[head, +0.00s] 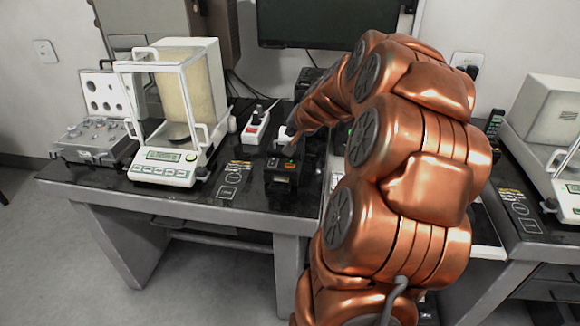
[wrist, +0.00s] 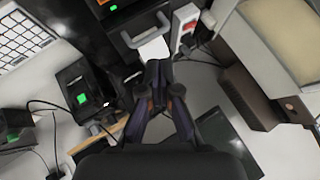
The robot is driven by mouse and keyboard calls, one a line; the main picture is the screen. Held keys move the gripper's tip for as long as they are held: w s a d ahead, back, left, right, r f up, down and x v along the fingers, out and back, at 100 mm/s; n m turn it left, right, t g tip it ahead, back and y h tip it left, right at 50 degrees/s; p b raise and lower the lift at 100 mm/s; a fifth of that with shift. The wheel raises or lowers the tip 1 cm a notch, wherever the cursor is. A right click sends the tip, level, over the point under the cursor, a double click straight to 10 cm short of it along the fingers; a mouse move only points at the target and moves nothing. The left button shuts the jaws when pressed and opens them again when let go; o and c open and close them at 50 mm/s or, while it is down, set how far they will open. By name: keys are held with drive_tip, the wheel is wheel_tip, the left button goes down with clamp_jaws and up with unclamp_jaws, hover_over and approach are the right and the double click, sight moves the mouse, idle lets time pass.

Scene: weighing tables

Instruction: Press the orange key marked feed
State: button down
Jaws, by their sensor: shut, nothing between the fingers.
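A small black device (head: 283,184) stands at the front of the table, right of the balance. An orange patch (head: 290,163) shows on its top, likely the feed key; its marking is too small to read. In the wrist view, orange also shows at the top edge (wrist: 122,3), beside a green light. My gripper (wrist: 158,68) is shut and empty, its fingertips close to a white piece (wrist: 155,48) by the black device. Whether they touch it I cannot tell. In the head view my arm reaches behind the device and the fingers are hardly visible.
A balance (head: 165,155) with a glass draft shield stands left, beside an open grey case (head: 95,138). A white power strip (head: 257,124) with a red switch lies behind the device. Other black devices with green displays (wrist: 85,95) and a keyboard (wrist: 25,35) show in the wrist view.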

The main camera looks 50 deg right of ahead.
sight(291, 166)
drive_tip(key=shift+f, duration=0.1)
drive_tip(key=shift+a+f+b, duration=0.1)
drive_tip(key=shift+f+b, duration=2.2)
drive_tip(key=shift+f, duration=2.05)
drive_tip(key=shift+f+b, duration=0.4)
drive_tip(key=shift+f+b, duration=0.3)
drive_tip(key=shift+f, duration=0.05)
drive_tip(key=shift+r, duration=0.1)
drive_tip(key=shift+r+p, duration=0.35)
drive_tip(key=shift+r, duration=0.35)
drive_tip(key=shift+r, duration=0.1)
drive_tip(key=shift+r+p, duration=1.1)
drive_tip(key=shift+r, duration=1.3)
